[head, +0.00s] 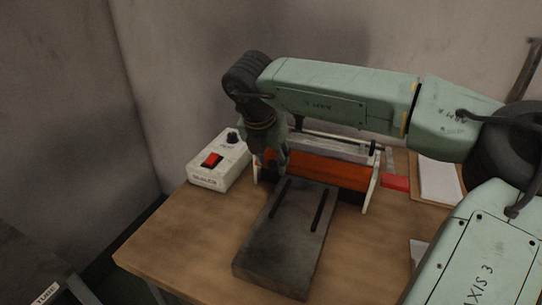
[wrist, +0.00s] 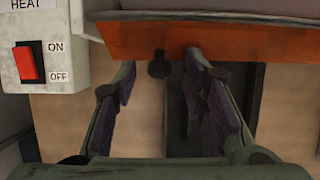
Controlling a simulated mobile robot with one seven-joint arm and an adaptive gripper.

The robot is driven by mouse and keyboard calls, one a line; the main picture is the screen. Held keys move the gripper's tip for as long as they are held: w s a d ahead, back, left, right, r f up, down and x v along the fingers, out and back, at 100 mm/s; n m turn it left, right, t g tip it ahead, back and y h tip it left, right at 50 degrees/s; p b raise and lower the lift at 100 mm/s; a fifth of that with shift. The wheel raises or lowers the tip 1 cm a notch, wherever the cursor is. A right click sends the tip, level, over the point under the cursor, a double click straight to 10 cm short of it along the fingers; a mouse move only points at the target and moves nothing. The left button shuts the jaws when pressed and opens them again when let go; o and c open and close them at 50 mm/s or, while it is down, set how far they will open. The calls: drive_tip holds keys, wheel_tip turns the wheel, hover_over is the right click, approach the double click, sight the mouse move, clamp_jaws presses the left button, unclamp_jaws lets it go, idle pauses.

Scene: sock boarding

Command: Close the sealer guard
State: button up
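The sealer guard is a long orange panel (head: 325,172) between two pale end brackets on the sealer at the back of the table. In the wrist view the guard (wrist: 190,40) crosses the top of the picture. My gripper (head: 276,160) is near the guard's left end in the head view, pointing down. My arm hides part of the sealer's top.
A white control box (head: 220,164) with a red switch stands left of the sealer. A dark slotted plate (head: 285,235) extends in front. A red item (head: 396,183) and white papers (head: 438,180) lie to the right. The wooden table (head: 185,235) is clear at front left.

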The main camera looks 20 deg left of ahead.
drive_tip(key=shift+c, duration=0.6)
clamp_jaws()
